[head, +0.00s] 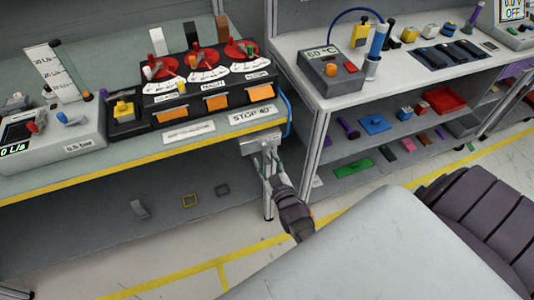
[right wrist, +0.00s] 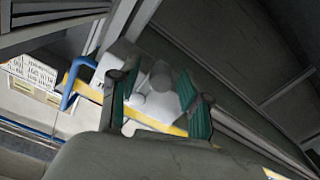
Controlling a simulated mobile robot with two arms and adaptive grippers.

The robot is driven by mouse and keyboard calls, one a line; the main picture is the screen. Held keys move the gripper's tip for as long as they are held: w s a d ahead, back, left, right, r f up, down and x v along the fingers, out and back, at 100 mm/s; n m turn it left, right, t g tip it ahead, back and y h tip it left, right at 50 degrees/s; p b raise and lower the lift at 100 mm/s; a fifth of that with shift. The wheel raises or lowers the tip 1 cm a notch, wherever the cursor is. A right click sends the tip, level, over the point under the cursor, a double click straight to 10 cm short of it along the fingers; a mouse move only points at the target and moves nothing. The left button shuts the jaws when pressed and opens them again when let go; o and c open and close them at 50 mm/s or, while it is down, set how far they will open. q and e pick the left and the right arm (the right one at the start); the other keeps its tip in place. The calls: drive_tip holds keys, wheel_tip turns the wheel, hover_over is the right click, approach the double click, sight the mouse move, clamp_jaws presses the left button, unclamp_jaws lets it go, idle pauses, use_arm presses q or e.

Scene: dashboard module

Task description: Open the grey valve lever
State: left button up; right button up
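A light grey valve block (head: 258,146) is fixed at the front right corner of the left bench, under a "STOP 40°" label. My right gripper (head: 270,164) is just below and in front of it, pointing up at it. In the right wrist view, my right gripper (right wrist: 160,104) has its two green-padded fingers apart. A pale grey rounded part, apparently the valve lever (right wrist: 157,82), shows between or just beyond them; contact cannot be told. The lever is hard to make out in the head view. My left gripper is not in view.
A flow meter (head: 16,149) on the left reads 0 L/s. A black panel (head: 205,85) with red dials and orange switches stands on the bench. A blue hose (head: 289,112) runs beside the valve. A second bench (head: 400,85) stands right. My arm fills the lower right.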

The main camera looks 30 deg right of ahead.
drive_tip(key=v, duration=1.2)
idle(0.3)
drive_tip(key=s+a+f+g+y, duration=0.1)
drive_tip(key=s+a+f+g, duration=0.25)
drive_tip(key=f, duration=0.45)
drive_tip(key=s+a+f+g+y, duration=0.2)
drive_tip(key=s+f, duration=0.2)
drive_tip(key=f, duration=0.4)
drive_tip(key=s+a+f+g+y, duration=0.1)
drive_tip(key=s+a+f+g, duration=0.15)
drive_tip(key=f, duration=0.55)
drive_tip(key=s+d+f+g, duration=0.1)
drive_tip(key=s+f+g, duration=0.2)
drive_tip(key=s, duration=0.4)
drive_tip(key=s+d+f+g, duration=0.1)
drive_tip(key=s+f+g, duration=0.1)
drive_tip(key=s+f, duration=0.2)
drive_tip(key=s+d+f+n+g, duration=0.1)
drive_tip(key=s+f+g, duration=0.2)
drive_tip(key=s, duration=0.8)
drive_tip(key=shift+f+g, duration=0.3)
drive_tip(key=shift+f, duration=0.35)
